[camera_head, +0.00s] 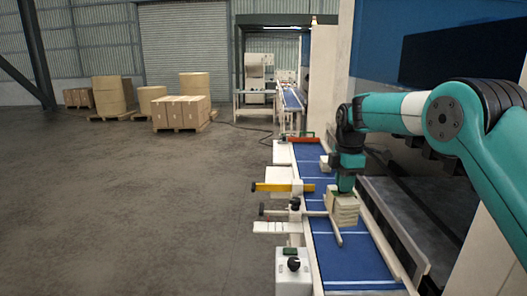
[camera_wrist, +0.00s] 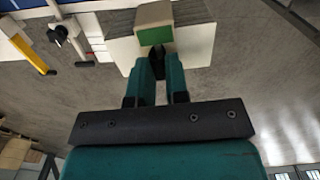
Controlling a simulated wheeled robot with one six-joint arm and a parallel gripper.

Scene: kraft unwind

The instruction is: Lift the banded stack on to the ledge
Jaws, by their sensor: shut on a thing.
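I cannot tell which pale surface is the ledge, nor whether the stack's underside touches anything.
The blue belt (camera_head: 352,262) runs away from me. A yellow bar (camera_head: 275,187), a red bar (camera_head: 300,138) and a pale rod (camera_head: 333,228) reach over it. A control box (camera_head: 293,275) with a black knob stands at its near left. Open floor lies left.

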